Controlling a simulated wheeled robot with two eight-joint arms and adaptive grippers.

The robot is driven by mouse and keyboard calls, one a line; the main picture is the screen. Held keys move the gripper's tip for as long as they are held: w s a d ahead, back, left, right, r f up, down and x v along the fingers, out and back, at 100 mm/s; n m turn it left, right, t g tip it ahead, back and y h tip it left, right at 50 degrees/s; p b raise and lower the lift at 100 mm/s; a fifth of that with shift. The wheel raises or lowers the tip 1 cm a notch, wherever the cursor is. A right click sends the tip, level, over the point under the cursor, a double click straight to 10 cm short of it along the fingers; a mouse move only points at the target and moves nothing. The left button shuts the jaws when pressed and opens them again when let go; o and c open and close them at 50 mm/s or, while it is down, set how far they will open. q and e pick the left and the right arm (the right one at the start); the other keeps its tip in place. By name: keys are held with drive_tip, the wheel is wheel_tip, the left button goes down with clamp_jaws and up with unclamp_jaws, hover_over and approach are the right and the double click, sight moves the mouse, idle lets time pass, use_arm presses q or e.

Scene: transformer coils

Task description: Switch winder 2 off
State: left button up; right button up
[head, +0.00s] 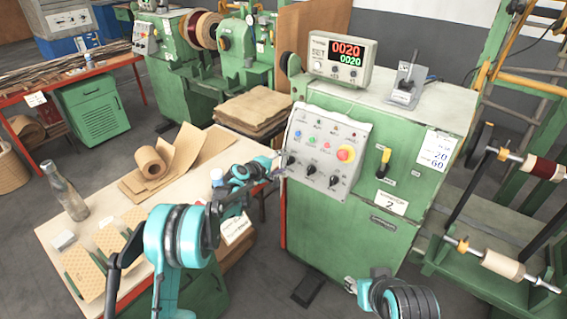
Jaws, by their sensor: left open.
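Winder 2 (370,235) is the green cabinet at centre right, with a plate marked 2 (391,204). Its grey control panel (325,183) carries small lamps, coloured buttons, black knobs (311,169) and a red-and-yellow emergency button (346,154). A yellow-handled switch (383,162) is on the cabinet front, right of the panel, its handle roughly upright. My left gripper (279,169) is open at the panel's left edge, near the leftmost black knob; I cannot tell if it touches. My right arm (400,299) is low at the bottom, in front of the cabinet; its fingers are unclear.
A lit counter box (341,62) and a small stand (406,84) are on the cabinet top. A table (88,215) at left holds a bottle (65,190) and brown paper rolls (150,163). A rack with spools (503,264) stands at right. Another green winder (180,85) is behind.

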use_arm(q)
drive_tip(key=v, duration=1.1)
drive_tip(key=s+a+r+m+g+y, duration=0.1)
drive_tip(key=s+r+m+y, duration=0.15)
drive_tip(key=s, duration=0.65)
drive_tip(key=s+a+r+m+g+y, duration=0.1)
drive_tip(key=s+r+m, duration=0.25)
drive_tip(key=s, duration=0.55)
drive_tip(key=s+a+f+m+y, duration=0.1)
drive_tip(key=s+a, duration=0.1)
drive_tip(key=s, duration=0.6)
drive_tip(key=s+a+f+m+g+y, duration=0.1)
drive_tip(key=s+a+f+m+y, duration=0.1)
drive_tip(key=s, duration=0.6)
drive_tip(key=s+a+f+m+g+y, duration=0.1)
drive_tip(key=s+a+f+y, duration=0.1)
drive_tip(key=s, duration=0.5)
drive_tip(key=shift+s+a+m, duration=0.4)
drive_tip(key=shift+a, duration=0.45)
